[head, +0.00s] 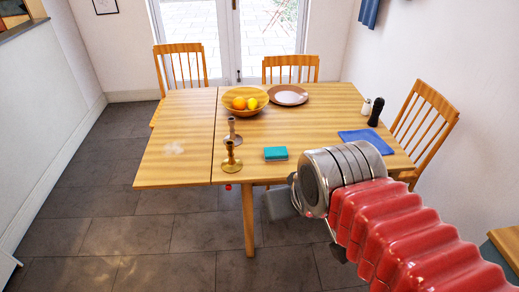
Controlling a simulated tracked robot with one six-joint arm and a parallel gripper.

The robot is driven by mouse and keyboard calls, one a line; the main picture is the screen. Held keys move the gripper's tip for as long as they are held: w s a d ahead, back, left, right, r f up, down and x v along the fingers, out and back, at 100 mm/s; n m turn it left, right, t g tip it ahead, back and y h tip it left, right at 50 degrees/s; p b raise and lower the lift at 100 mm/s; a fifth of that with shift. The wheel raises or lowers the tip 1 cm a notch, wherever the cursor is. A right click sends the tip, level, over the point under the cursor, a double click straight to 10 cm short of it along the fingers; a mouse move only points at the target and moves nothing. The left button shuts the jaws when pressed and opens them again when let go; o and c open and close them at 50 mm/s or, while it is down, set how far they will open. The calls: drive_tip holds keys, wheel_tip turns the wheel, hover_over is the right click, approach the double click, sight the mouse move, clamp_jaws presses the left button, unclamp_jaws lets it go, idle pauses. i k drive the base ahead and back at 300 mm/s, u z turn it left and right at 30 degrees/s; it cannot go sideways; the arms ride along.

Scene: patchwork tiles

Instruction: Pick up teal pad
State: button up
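The teal pad (276,154) is a small block with a teal top, lying flat on the wooden table (180,130) near its front edge. My arm, with a red ribbed sleeve and a metal end, reaches in from the lower right. My gripper (278,203) is a small grey part at the arm's end, below and in front of the pad and apart from it in the picture. Its fingers are too unclear to tell whether they are open or shut.
Two brass candlesticks (232,160) stand left of the pad. A bowl of fruit (246,100), a brown plate (288,95), a blue cloth (366,142), a dark mill (376,112) and a white shaker (366,107) are on the table. Chairs (426,125) surround it. The table's left part is mostly clear.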

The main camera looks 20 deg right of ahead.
sight(278, 154)
drive_tip(key=u, duration=0.45)
drive_tip(key=i, duration=1.25)
drive_tip(key=z, duration=0.25)
